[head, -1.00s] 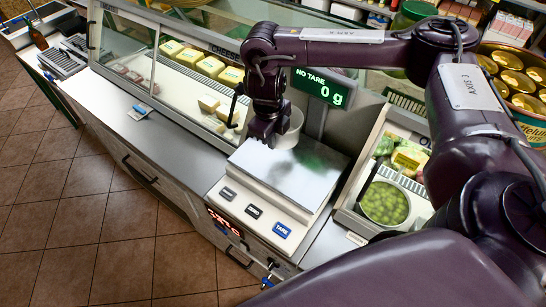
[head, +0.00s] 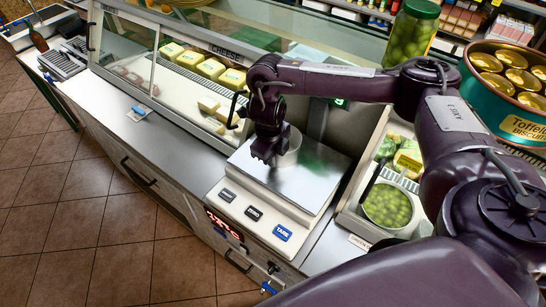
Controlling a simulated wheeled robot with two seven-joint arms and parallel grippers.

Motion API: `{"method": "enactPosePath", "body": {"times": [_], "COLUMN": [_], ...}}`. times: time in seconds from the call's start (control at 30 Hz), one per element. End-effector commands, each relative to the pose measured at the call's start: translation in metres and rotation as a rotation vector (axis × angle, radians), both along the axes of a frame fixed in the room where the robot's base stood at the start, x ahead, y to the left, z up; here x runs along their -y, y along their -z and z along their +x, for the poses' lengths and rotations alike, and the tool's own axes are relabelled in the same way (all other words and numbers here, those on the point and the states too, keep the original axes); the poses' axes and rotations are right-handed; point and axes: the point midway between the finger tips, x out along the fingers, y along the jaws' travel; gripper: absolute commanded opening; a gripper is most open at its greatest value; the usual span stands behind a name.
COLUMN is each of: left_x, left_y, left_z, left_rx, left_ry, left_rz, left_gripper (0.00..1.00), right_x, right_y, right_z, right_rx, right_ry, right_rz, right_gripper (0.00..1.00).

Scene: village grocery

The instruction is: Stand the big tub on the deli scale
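A pale, whitish tub (head: 291,150) is upright over the back left part of the deli scale's steel plate (head: 308,190). My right gripper (head: 266,156) is at the tub's left side, pointing down, and looks shut on its wall; the fingertips are partly lost in the dark shape. I cannot tell whether the tub's base touches the plate or hangs just above it. The front of the plate is bare. The scale's green display is mostly hidden behind my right arm. My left gripper is not in view.
A glass cheese case (head: 190,65) runs behind and left of the scale. Right of the scale is a tray with a bowl of green olives (head: 387,205). A green-lidded jar (head: 412,35) and a toffee biscuit tin (head: 505,110) stand farther back right.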

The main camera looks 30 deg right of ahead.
Motion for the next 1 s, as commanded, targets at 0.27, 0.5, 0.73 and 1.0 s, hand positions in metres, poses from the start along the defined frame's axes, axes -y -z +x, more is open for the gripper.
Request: {"method": "enactPosePath", "body": {"times": [0.27,0.5,0.73,1.0], "left_x": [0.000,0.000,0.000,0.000], "left_y": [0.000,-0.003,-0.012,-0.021], "left_z": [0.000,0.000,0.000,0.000], "left_rx": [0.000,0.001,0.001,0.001], "left_ry": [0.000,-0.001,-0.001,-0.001], "left_rz": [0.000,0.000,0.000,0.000], "left_gripper": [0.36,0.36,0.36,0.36], "right_x": [0.000,0.000,-0.002,-0.007], "right_y": [0.001,-0.003,-0.033,-0.084], "right_z": [0.000,0.000,0.001,0.000], "right_rx": [-0.001,0.000,0.005,0.006], "right_ry": [0.000,0.000,-0.002,-0.004], "right_rz": [0.000,0.000,-0.002,-0.002], "right_gripper": [0.26,0.26,0.26,0.26]}}
